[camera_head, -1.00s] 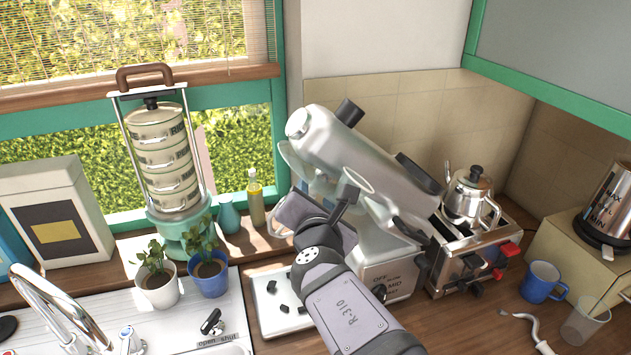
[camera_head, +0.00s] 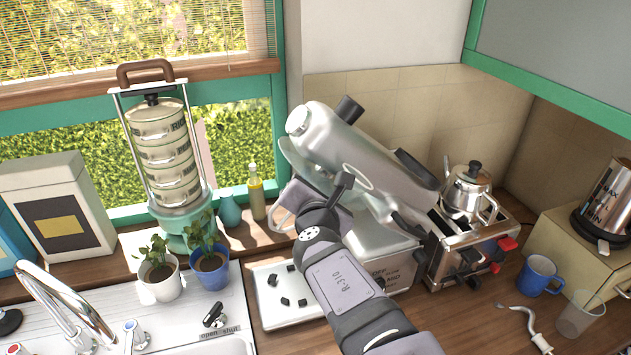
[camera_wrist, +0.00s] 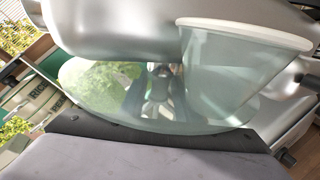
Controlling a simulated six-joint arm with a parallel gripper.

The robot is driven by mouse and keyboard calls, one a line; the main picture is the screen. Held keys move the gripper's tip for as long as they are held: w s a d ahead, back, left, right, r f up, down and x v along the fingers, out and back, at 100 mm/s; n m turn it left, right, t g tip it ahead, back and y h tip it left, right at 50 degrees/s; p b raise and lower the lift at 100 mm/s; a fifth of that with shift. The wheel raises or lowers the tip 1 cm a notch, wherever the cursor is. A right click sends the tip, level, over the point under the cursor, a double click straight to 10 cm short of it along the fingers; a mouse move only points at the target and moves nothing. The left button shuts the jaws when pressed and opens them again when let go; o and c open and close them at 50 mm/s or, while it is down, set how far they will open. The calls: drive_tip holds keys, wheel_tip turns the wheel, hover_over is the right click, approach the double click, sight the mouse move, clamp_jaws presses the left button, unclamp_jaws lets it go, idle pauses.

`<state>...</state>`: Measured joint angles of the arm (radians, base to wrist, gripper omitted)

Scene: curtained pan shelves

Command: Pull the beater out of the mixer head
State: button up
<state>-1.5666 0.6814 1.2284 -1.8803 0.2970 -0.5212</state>
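The pale metal mixer head (camera_head: 370,150) is tilted up above its white base (camera_head: 385,262) in the head view. A clear shield with a pale rim hangs under it; it fills the middle of the wrist view (camera_wrist: 240,75). Small dark and grey shapes (camera_wrist: 158,88) show through the shield; I cannot tell fingers from beater there. The beater is not clearly seen. I cannot tell the finger opening.
A white tray (camera_head: 259,318) with several dark pieces lies in front of the mixer. A toaster (camera_head: 455,262) bearing a kettle (camera_head: 468,190) stands close right. Potted plants (camera_head: 162,283) and a tiered tin carrier (camera_head: 160,165) stand left. A blue mug (camera_head: 539,277) is at right.

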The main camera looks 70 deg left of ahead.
clamp_jaws()
drive_tip(key=shift+s+f+b, duration=0.9)
drive_tip(key=shift+f+b, duration=0.2)
idle(0.4)
drive_tip(key=shift+s+f+b, duration=1.15)
drive_tip(key=shift+f+b, duration=0.2)
drive_tip(key=shift+d+r, duration=0.1)
drive_tip(key=d+r+b, duration=0.1)
drive_tip(key=d+r, duration=0.1)
drive_tip(key=d, duration=0.9)
drive_tip(key=shift+d+b, duration=0.35)
drive_tip(key=shift+d, duration=0.05)
drive_tip(key=shift+r, duration=0.1)
